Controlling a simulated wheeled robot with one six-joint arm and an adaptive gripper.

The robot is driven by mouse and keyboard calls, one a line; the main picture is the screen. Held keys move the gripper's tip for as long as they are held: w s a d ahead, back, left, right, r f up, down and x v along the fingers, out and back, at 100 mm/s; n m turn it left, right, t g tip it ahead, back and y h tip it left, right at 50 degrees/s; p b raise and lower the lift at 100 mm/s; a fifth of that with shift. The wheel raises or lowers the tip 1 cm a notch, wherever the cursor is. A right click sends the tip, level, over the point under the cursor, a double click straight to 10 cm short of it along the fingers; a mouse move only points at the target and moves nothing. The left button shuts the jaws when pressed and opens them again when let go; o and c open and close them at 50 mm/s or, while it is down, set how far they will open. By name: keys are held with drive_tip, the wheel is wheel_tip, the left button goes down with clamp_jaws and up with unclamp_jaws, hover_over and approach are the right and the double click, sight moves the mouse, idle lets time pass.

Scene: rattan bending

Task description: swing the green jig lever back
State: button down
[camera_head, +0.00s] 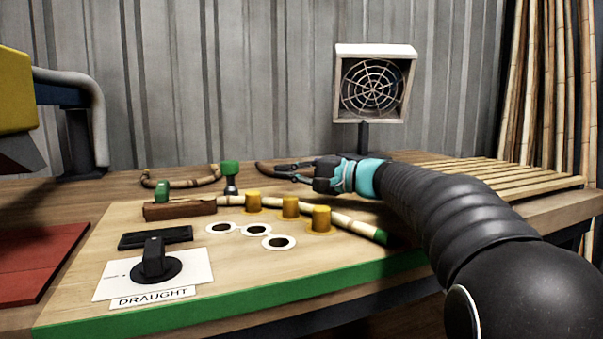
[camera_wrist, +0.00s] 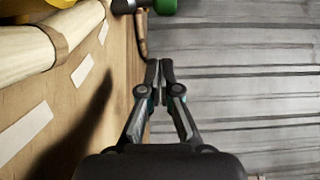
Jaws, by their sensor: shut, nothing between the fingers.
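The green-topped lever (camera_head: 230,169) stands upright on a dark stem at the back of the wooden jig board (camera_head: 330,263). Its green knob also shows at the top edge of the wrist view (camera_wrist: 166,6), cut off by the frame. My gripper (camera_head: 283,172) reaches in from the right, to the right of the lever and apart from it. In the wrist view the fingertips (camera_wrist: 159,65) are together, with nothing between them. A pale rattan pole (camera_head: 350,222) with a green end lies across the board against several yellow pegs (camera_head: 290,206).
A brown block (camera_head: 180,211) with a green piece (camera_head: 162,191) sits left of the pegs. A black dial (camera_head: 154,264) labelled DRAUGHT is at the front left. A fan (camera_head: 373,88) stands behind my gripper. A slatted rack (camera_head: 490,178) is at the right. A bent cane lies behind the board.

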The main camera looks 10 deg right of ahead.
sight(230, 181)
drive_tip(key=x, duration=0.3)
drive_tip(key=shift+w+a, duration=0.1)
drive_tip(key=shift+a, duration=0.15)
drive_tip(key=a, duration=0.3)
drive_tip(key=shift+s+a, duration=0.1)
drive_tip(key=shift+s, duration=0.25)
drive_tip(key=shift+s+a, duration=0.15)
drive_tip(key=shift+a, duration=0.3)
drive_tip(key=shift+a, duration=0.1)
